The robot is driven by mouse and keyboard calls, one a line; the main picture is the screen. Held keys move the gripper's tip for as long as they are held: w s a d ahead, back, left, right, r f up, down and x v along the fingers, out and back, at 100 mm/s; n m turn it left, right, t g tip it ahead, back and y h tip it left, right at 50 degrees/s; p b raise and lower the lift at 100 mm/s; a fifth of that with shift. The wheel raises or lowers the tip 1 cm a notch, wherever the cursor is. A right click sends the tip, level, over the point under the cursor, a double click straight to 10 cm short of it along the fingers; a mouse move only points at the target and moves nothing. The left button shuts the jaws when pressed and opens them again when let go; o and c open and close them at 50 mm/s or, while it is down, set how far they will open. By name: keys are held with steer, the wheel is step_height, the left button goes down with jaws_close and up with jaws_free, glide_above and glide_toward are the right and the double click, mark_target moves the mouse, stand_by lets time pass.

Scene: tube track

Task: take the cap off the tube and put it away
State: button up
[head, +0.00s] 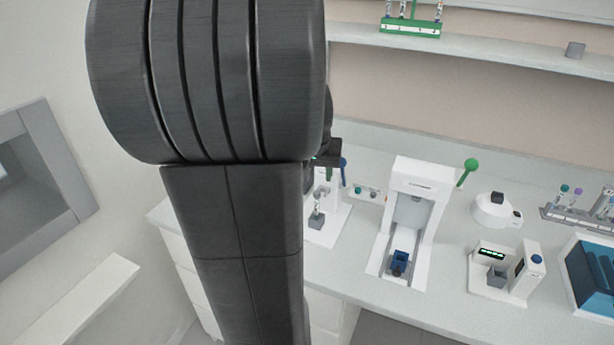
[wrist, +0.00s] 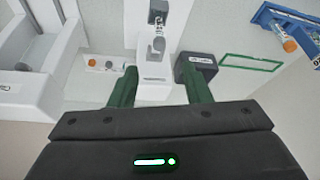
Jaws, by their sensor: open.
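My gripper (wrist: 160,76) is open in the wrist view, its two green fingers apart with nothing held between them. Beyond the fingertips stands a white station (wrist: 150,92) with a small grey holder (wrist: 158,46) on it. I cannot make out a capped tube in that holder. A small white plate (wrist: 103,65) with round orange and grey pieces, possibly caps, lies to the left. A blue rack (wrist: 268,17) at the upper right holds tubes with orange caps (wrist: 290,45). In the head view my arm hides most of the gripper and part of the white station (head: 330,222).
A dark grey labelled box (wrist: 196,66) is close by the right finger. A white press-like machine (head: 412,205) with a green-knobbed lever stands right of the station. Further right are a round white device (head: 493,212) and a tube rack (head: 575,217). A shelf (head: 470,55) runs above.

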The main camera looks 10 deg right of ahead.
mark_target(317, 193)
steer(key=shift+p+x, duration=0.7)
steer(key=shift+x, duration=3.75)
steer(key=c, duration=0.8)
